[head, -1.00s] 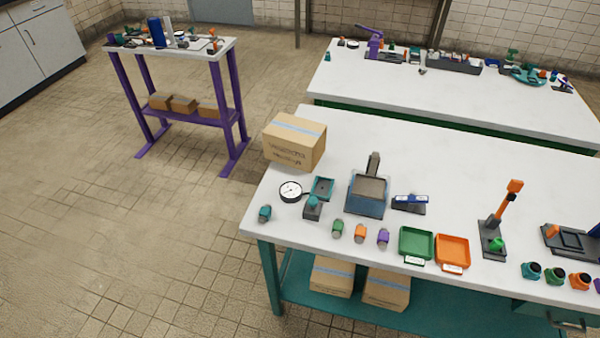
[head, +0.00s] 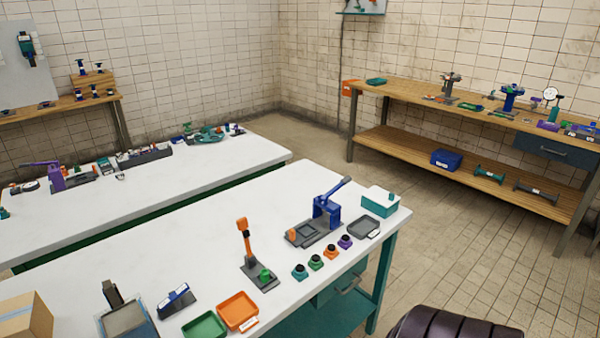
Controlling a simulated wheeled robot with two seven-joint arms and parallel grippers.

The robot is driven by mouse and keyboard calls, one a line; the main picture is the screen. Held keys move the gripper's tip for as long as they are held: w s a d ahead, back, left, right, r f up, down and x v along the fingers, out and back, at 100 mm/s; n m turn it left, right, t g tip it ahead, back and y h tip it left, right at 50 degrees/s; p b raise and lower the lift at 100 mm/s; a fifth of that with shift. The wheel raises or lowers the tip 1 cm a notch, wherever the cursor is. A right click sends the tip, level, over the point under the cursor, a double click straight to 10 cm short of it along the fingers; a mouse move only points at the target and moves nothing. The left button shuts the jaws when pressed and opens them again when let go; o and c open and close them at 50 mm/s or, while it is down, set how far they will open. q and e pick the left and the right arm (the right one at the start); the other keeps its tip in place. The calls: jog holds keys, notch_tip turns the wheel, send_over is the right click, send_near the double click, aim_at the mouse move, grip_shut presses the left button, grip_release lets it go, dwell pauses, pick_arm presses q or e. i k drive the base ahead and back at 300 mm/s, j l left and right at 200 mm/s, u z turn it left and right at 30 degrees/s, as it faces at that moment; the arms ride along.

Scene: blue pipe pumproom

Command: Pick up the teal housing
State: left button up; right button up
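A small teal part with a dark round top (head: 300,272) stands on the near white bench, at the left end of a short row. It may be the teal housing, but it is too small to be sure. Beside it stand similar green (head: 316,262), orange (head: 331,252) and purple (head: 345,242) parts. A larger teal box-shaped item with a pale top (head: 380,203) stands at the bench's right corner. Neither of my grippers is in view.
The near bench also holds a blue press (head: 326,212), an orange-handled lever tool (head: 245,240), a grey tray (head: 365,229), an orange tray (head: 238,310) and a green tray (head: 205,326). Open floor lies beyond the bench's right end.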

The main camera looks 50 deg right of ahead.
aim_at(299, 276)
jog(key=z, duration=1.65)
